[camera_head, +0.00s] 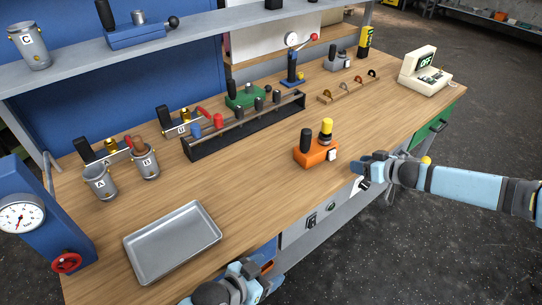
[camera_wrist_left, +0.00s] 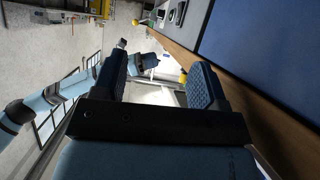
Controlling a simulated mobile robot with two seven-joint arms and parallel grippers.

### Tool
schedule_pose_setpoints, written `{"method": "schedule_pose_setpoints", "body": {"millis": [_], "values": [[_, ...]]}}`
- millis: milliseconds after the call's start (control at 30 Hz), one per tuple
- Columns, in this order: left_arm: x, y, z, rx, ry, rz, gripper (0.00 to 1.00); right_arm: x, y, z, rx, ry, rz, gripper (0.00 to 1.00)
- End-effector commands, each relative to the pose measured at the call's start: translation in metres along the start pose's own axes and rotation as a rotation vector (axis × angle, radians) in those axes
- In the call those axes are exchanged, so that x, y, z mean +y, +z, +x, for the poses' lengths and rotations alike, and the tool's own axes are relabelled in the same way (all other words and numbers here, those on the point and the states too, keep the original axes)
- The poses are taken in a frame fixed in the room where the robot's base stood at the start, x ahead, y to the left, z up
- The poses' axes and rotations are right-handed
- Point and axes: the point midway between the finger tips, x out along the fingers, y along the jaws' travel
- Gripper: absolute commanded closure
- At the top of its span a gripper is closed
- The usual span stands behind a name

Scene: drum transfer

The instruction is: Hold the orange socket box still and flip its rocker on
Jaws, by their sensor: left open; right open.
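The orange socket box (camera_head: 313,156) stands on the wooden bench near its front edge. It carries a black upright handle and a yellow-topped black plug. A small white rocker (camera_head: 332,155) sits on its right end; its on or off state is too small to tell. My right gripper (camera_head: 357,166) is open and empty, just right of the box at the bench edge, apart from it. My left gripper (camera_head: 254,276) is open and empty at the front edge, well below and left of the box. In the left wrist view its fingers (camera_wrist_left: 162,82) are spread, and the box does not show.
A metal tray (camera_head: 134,247) lies at the front left, near two cups (camera_head: 100,186) marked A and B. A long black rack (camera_head: 190,152) stands behind the box. The bench between tray and box is clear.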

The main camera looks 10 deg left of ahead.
Motion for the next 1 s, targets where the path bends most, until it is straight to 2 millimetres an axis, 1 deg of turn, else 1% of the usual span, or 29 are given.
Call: {"method": "schedule_pose_setpoints", "body": {"millis": [33,67,100,167,200,233,400,467,500,567,600,633,667,767,867,900,967,1000], "values": [[-0.007,-0.025,0.012,0.037,0.004,0.061,0.34,0.000,0.000,0.000,0.000,0.000,0.000,0.57],[-0.011,-0.039,0.018,0.057,0.002,0.099,0.34,0.000,0.000,0.000,0.000,0.000,0.000,0.57],[-0.017,-0.058,0.025,0.084,-0.004,0.150,0.34,0.000,0.000,0.000,0.000,0.000,0.000,0.57],[-0.025,-0.086,0.034,0.123,-0.013,0.225,0.34,0.000,0.000,0.000,0.000,0.000,0.000,0.57],[-0.030,-0.105,0.040,0.148,-0.021,0.276,0.34,0.000,0.000,0.000,0.000,0.000,0.000,0.57],[-0.033,-0.120,0.043,0.167,-0.027,0.314,0.34,0.000,0.000,0.000,0.000,0.000,0.000,0.57],[-0.050,-0.197,0.058,0.265,-0.070,0.514,0.34,0.000,0.000,0.000,0.000,0.000,0.000,0.57],[-0.054,-0.222,0.060,0.295,-0.088,0.579,0.34,0.000,0.000,0.000,0.000,0.000,0.000,0.57],[-0.057,-0.238,0.062,0.314,-0.103,0.625,0.34,0.000,0.000,0.000,0.000,0.000,0.000,0.57],[-0.064,-0.261,0.064,0.343,-0.139,0.715,0.34,0.000,0.000,0.000,0.000,0.000,0.000,0.57],[-0.074,-0.275,0.066,0.362,-0.187,0.811,0.34,0.000,0.000,0.000,0.000,0.000,0.000,0.57],[-0.083,-0.281,0.069,0.371,-0.234,0.899,0.34,0.000,0.000,0.000,0.000,0.000,0.000,0.57],[-0.090,-0.282,0.070,0.374,-0.276,0.980,0.34,0.000,0.000,0.000,0.000,0.000,0.000,0.57],[-0.114,-0.282,0.075,0.373,-0.407,1.241,0.34,0.000,0.000,0.000,0.000,0.000,0.000,0.57],[-0.134,-0.280,0.080,0.359,-0.529,1.529,0.34,0.000,0.000,0.000,0.000,0.000,0.000,0.57],[-0.142,-0.278,0.082,0.350,-0.576,1.656,0.34,0.000,0.000,0.000,0.000,0.000,0.000,0.57],[-0.152,-0.273,0.085,0.333,-0.638,1.854,0.34,0.000,0.000,0.000,0.000,0.000,0.000,0.57],[-0.159,-0.270,0.087,0.319,-0.676,1.993,0.34,0.000,0.000,0.000,0.000,0.000,0.000,0.57]]}}
